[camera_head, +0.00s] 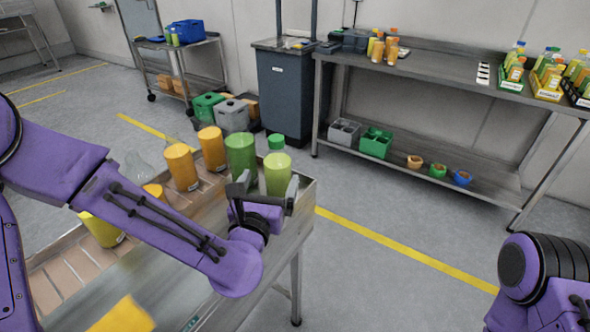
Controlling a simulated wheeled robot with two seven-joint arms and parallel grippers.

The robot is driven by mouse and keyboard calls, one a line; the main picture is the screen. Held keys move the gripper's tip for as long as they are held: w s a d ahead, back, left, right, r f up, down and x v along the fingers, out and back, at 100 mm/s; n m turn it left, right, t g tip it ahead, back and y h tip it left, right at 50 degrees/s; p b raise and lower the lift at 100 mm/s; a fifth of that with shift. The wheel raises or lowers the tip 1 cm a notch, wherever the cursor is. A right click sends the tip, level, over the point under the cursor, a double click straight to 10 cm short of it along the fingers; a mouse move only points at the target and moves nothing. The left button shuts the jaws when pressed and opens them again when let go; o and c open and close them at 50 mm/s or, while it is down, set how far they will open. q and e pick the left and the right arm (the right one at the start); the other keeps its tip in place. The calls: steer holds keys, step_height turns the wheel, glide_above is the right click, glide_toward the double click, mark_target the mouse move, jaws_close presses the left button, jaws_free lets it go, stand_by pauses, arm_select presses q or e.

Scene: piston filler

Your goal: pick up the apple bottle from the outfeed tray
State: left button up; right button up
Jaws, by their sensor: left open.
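A light green bottle (277,176), which looks like the apple bottle, stands upright at the right end of the outfeed tray (305,190). A darker green bottle (241,155) stands just left of it, and two orange bottles (182,167) (212,148) stand further left. My left gripper (265,191) is open, its two fingers apart in front of the light green bottle. The gripper hides the bottle's lower part, and I cannot tell whether the fingers touch it. My right gripper is out of view; only part of my right arm shows at the lower right.
A yellow bottle (100,229) stands partly behind my left arm. A dark cabinet (285,95) and a steel shelf table (440,68) with bottles and bins stand behind. A cart (183,60) stands at the back left. The floor right of the tray is clear.

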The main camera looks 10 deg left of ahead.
mark_target(280, 158)
arm_select(q)
steer(key=w+p, duration=0.1)
steer(key=w, duration=0.3)
steer(key=w+p, duration=0.1)
steer(key=w, duration=0.3)
steer(key=shift+r, duration=0.2)
steer(key=shift+w, duration=0.25)
steer(key=c, duration=1.3)
steer(key=shift+c, duration=0.4)
